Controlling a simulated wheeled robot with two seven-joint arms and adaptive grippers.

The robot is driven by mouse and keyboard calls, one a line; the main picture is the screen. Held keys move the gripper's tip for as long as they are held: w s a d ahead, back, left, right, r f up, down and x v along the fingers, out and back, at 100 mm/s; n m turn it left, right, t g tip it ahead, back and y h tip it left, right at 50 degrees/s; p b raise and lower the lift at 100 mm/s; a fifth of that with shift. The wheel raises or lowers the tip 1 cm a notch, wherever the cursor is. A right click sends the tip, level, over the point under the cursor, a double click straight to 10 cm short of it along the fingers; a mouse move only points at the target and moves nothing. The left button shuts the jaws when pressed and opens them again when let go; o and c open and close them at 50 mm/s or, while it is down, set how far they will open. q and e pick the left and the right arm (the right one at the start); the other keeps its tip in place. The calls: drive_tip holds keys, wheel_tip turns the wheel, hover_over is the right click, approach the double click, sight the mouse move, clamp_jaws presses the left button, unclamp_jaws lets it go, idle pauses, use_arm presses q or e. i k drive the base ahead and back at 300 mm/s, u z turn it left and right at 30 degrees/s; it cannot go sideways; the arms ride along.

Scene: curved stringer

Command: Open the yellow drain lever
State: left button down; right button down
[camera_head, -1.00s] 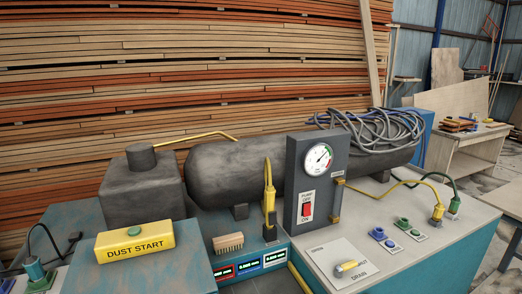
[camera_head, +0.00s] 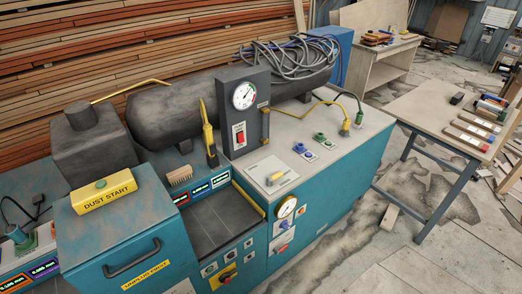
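The plate carried the word DRAIN in the earlier frame; the print is too small to read now.
Yellow-plugged cables (camera_head: 346,126) and blue and green connectors (camera_head: 304,152) sit right of the lever. A wooden table (camera_head: 443,120) stands at the right, with open floor between.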

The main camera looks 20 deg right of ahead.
sight(269, 181)
drive_tip(key=k, duration=1.3)
drive_tip(key=z, duration=0.55)
drive_tip(key=i, duration=1.55)
drive_tip(key=u, duration=0.6)
